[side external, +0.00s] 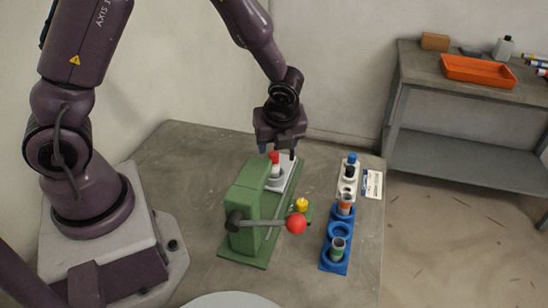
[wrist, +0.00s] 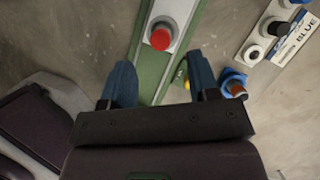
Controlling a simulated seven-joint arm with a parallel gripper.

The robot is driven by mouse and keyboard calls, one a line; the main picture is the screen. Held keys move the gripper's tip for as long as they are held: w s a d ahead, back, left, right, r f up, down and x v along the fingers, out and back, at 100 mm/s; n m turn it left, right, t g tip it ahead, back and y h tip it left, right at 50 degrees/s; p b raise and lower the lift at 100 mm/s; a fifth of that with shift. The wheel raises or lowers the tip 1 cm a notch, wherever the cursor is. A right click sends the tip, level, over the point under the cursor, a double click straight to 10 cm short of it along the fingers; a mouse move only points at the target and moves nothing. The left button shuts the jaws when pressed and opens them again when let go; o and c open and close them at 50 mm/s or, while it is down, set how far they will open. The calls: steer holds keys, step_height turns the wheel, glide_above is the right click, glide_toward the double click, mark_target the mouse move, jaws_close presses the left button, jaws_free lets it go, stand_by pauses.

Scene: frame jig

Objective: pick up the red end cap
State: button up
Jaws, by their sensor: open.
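The red end cap (side external: 275,157) sits upright on a pale grey round seat on the green press (side external: 243,205). In the wrist view the red end cap (wrist: 160,40) lies ahead of my fingers, close to the line midway between them. My gripper (side external: 278,152) is open and points down at the seat. In the side view its fingertips are around the height of the cap's top in the picture; I cannot tell the exact gap. In the wrist view my gripper (wrist: 161,75) has its two blue fingers spread with nothing between them.
The press has a lever with a red ball knob (side external: 297,223) and a yellow part (side external: 301,204) beside it. To the right stands a blue and white rack (side external: 333,264) with several capped parts. A shelf with an orange tray (side external: 478,71) is behind. The table's back left is clear.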

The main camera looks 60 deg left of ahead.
mark_target(274, 153)
steer(key=x, duration=0.5)
steer(key=shift+w+a, duration=0.1)
steer(key=shift+a, duration=0.05)
steer(key=shift+c, duration=0.4)
steer(key=c, duration=0.9)
